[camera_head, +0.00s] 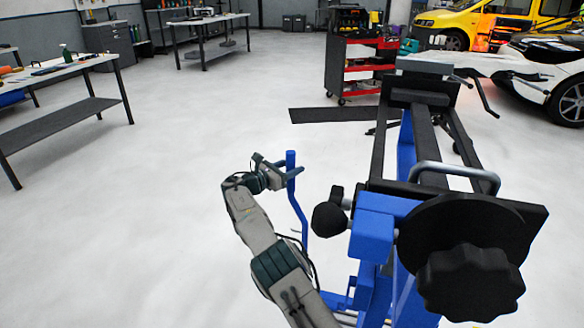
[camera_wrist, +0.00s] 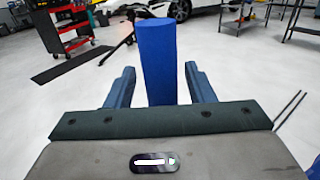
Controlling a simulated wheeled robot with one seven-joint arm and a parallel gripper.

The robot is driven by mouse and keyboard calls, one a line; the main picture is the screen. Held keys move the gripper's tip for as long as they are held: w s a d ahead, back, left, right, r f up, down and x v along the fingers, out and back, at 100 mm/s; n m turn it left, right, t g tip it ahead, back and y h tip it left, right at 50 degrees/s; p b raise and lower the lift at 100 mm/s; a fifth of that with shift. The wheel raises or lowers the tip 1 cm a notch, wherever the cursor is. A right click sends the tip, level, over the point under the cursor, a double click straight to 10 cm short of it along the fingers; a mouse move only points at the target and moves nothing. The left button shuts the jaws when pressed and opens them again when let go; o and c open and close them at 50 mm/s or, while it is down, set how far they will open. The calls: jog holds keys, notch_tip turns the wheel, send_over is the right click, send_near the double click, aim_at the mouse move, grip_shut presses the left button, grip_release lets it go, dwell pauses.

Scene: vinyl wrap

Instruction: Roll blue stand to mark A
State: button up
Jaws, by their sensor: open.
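The blue stand (camera_head: 372,236) is at the right of the head view. It is a long frame with black rails, a large black knob and a grey bar handle on top. A bent blue bar (camera_head: 299,212) rises at its left side. My gripper (camera_head: 283,172) is at the upper end of this bar. In the wrist view, the blue bar (camera_wrist: 158,55) stands upright between my two open fingers, with a gap visible on each side. I cannot make out mark A in either view.
A black flat strip (camera_head: 330,115) lies on the floor beyond the stand. A red and black tool cart (camera_head: 355,62) and a white car (camera_head: 566,92) stand behind it. A workbench (camera_head: 60,72) is at the left. The pale floor between bench and stand is clear.

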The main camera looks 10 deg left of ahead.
jog(key=p+v, duration=0.1)
jog(key=v, duration=1.2)
jog(key=shift+s+a, duration=0.2)
